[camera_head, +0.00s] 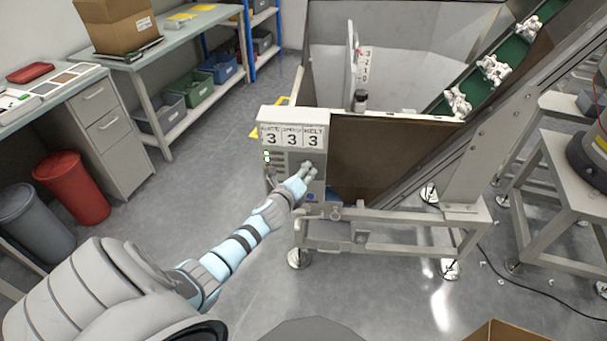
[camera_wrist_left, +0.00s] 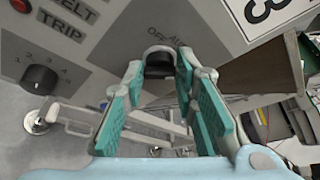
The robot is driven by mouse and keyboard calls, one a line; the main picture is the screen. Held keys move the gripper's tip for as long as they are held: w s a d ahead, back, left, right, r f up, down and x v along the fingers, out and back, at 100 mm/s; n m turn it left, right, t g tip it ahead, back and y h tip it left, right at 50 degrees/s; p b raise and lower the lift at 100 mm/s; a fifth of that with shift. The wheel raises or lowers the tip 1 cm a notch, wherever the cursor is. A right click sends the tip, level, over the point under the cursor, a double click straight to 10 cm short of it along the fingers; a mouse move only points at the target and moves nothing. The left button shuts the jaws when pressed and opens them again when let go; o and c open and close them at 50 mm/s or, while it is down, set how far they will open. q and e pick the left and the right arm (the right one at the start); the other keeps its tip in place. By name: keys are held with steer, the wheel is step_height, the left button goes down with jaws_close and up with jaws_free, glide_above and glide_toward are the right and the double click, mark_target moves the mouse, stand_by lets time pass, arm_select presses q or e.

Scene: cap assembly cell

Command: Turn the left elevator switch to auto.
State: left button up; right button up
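The grey control box (camera_head: 292,142) stands on the hopper machine's front left corner. In the left wrist view its tilted panel (camera_wrist_left: 190,20) shows an OFF–AUTO label. The elevator switch (camera_wrist_left: 158,62), a dark knob with a pale rounded rim, sits just below that label. My left gripper (camera_head: 307,172) is at the box's front face. In the wrist view its teal-padded fingers (camera_wrist_left: 158,75) stand apart, one on each side of the switch, with small gaps seeming to show. The switch's pointer direction is not clear. In the head view the gripper hides the switch. My right gripper is not in view.
A black numbered dial (camera_wrist_left: 40,80) and a red button (camera_wrist_left: 21,5) marked BELT TRIP are on the same panel. A green inclined conveyor (camera_head: 478,92) carries white parts. A red bin (camera_head: 75,188) and workbench (camera_head: 60,88) stand left. The floor left of the machine is clear.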

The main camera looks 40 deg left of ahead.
arm_select(q)
jaws_close()
steer(key=n+t+b, duration=0.1)
steer(key=n+b, duration=0.1)
steer(key=b, duration=0.3)
steer(key=n+t+b, duration=0.1)
steer(key=n+b, duration=0.2)
steer(key=b, duration=0.2)
steer(key=n+t+h+b, duration=0.1)
steer(key=n+b, duration=0.1)
steer(key=b, duration=0.3)
steer(key=shift+s+a+f+b, duration=0.1)
steer(key=shift+a+f+b, duration=0.05)
steer(key=shift+f+b, duration=0.2)
steer(key=o, duration=1)
jaws_free()
